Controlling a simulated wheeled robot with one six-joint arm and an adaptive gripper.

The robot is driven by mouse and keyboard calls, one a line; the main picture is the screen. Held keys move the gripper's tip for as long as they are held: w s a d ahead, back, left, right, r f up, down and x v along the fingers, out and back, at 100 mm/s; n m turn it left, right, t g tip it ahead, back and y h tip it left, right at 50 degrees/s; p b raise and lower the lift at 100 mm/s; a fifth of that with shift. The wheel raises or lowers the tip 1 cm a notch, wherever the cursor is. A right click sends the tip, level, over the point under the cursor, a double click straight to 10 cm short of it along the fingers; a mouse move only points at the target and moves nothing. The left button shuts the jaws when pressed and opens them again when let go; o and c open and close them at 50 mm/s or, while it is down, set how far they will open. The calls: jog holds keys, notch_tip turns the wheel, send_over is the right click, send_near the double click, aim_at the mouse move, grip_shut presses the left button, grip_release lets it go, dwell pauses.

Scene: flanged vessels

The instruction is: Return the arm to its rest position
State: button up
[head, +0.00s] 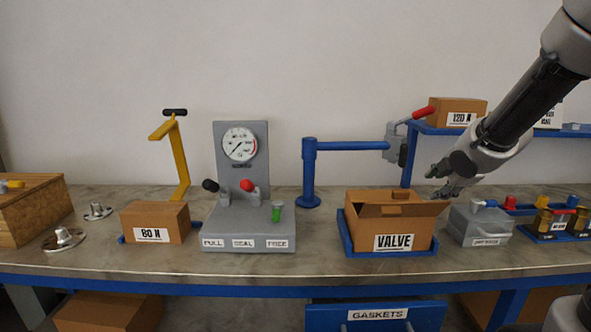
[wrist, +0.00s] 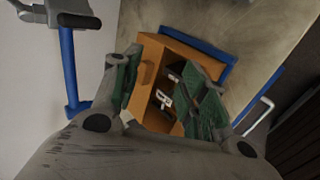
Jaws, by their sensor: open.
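My arm (head: 515,105) reaches in from the upper right of the head view. My gripper (head: 445,185) hangs behind and to the right of the brown VALVE box (head: 370,225), above the bench. In the wrist view my gripper (wrist: 165,95) has its green-padded fingers spread apart. The VALVE box (wrist: 148,75) lies beyond the fingers, with its top partly open and dark and pale parts inside. I see nothing held between the fingers. Whether a finger touches the box cannot be told.
A blue post with a swing arm (head: 350,146) stands left of my gripper. A blue shelf (head: 500,130) with a 120 N box (head: 457,111) is close behind my arm. A grey container (head: 480,224) stands right of the VALVE box. A gauge stand (head: 248,215) is further left.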

jog(key=shift+s+d+r, duration=0.1)
jog(key=shift+d, duration=0.15)
jog(key=shift+s+r+m, duration=0.2)
jog(key=shift+m, duration=0.1)
jog(key=s+d+r+m+g+h, duration=0.1)
jog(key=s+r+m, duration=0.2)
jog(key=s+m, duration=0.4)
jog(key=s+d+r+m+g, duration=0.1)
jog(key=s+r+m, duration=0.2)
jog(key=s+m, duration=0.4)
jog(key=s+a+f+m+g+y, duration=0.1)
jog(key=s+a+f+m+g, duration=0.1)
jog(key=s, duration=1)
jog(key=shift+s+a+f+m+g, duration=0.2)
jog(key=shift+s+a+m+g, duration=0.2)
jog(key=shift+a+m, duration=0.3)
jog(key=shift+w, duration=0.1)
